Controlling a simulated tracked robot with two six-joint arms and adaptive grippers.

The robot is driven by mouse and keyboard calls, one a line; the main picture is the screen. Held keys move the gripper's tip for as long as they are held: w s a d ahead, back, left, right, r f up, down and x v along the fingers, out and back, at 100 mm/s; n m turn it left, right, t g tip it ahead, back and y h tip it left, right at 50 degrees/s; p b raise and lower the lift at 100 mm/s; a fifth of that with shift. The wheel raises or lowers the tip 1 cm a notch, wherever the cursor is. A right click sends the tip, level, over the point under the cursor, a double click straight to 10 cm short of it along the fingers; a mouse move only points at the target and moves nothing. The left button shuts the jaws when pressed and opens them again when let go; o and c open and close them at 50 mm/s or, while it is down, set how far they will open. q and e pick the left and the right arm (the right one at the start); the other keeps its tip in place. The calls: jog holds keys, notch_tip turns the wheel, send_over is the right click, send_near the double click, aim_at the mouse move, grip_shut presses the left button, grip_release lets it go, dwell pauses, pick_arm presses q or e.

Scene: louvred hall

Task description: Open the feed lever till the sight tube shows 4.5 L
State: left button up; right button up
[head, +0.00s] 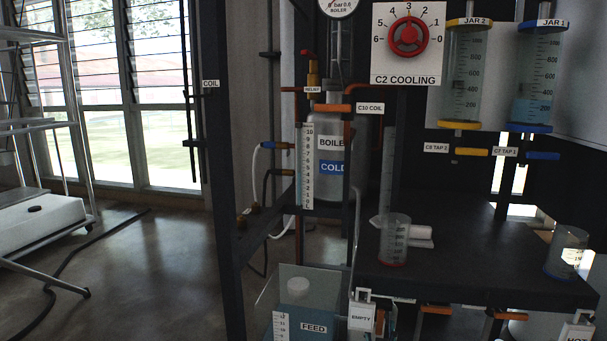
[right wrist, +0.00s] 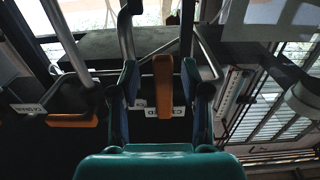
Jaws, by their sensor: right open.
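In the right wrist view my right gripper (right wrist: 160,78) is open, its two teal fingers on either side of an orange lever (right wrist: 163,86). I cannot tell whether they touch it. A white label behind the lever is partly covered and ends in "ED". In the head view a white scale marked to 10 L (head: 307,165) stands beside the boiler (head: 330,145); its liquid level is too small to read. The feed tank (head: 312,327) stands below, with its own small scale (head: 281,326). My left gripper is not in view.
Another orange lever (right wrist: 73,120) lies left in the right wrist view. Beakers (head: 394,242) and (head: 568,252) stand on the dark bench (head: 465,262). A cooling dial (head: 408,37) and two jars, Jar 2 (head: 466,75) and Jar 1 (head: 538,75), hang above. A white tag reads EMPTY (head: 361,315).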

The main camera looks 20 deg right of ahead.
jog(key=shift+a, duration=0.1)
jog(key=v, duration=0.7)
jog(key=shift+s, duration=0.1)
dwell(0.4)
jog(key=v, duration=1.2)
jog(key=shift+f, duration=0.1)
